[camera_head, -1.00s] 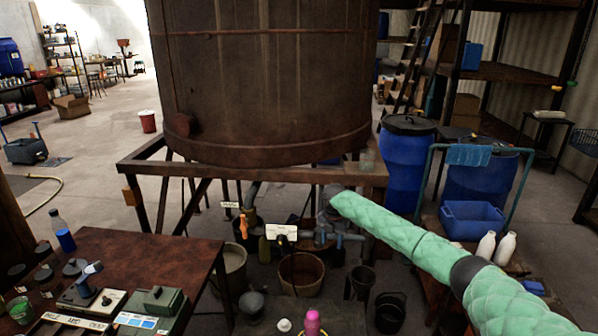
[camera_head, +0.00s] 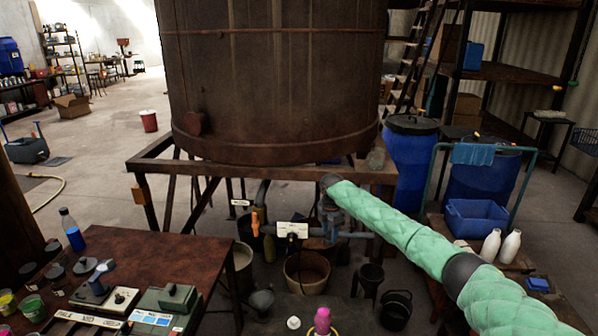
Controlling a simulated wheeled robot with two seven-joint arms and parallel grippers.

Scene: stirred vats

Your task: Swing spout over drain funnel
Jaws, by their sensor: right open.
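My right arm, in a green padded sleeve, comes in from the right. Its far end reaches under the vat's front edge. The right gripper (camera_head: 330,208) is open beside the grey pipework, partly hidden by the arm and small. Whether it touches anything cannot be told. The pipework (camera_head: 272,231) runs under the wooden vat (camera_head: 275,85), with an orange handle (camera_head: 257,222) and a white label (camera_head: 292,230). Which part is the spout is unclear. A dark funnel-like vessel (camera_head: 370,275) stands right of a brown bucket (camera_head: 307,270). A grey funnel shape (camera_head: 261,300) lies left of it. My left gripper is out of view.
A brown table (camera_head: 140,255) with instruments and a blue bottle (camera_head: 72,230) is at left. A black bucket (camera_head: 396,310) and a pink bottle (camera_head: 322,320) are in front. Blue barrels (camera_head: 410,165) and white bottles (camera_head: 500,247) stand at right. The frame legs crowd the space under the vat.

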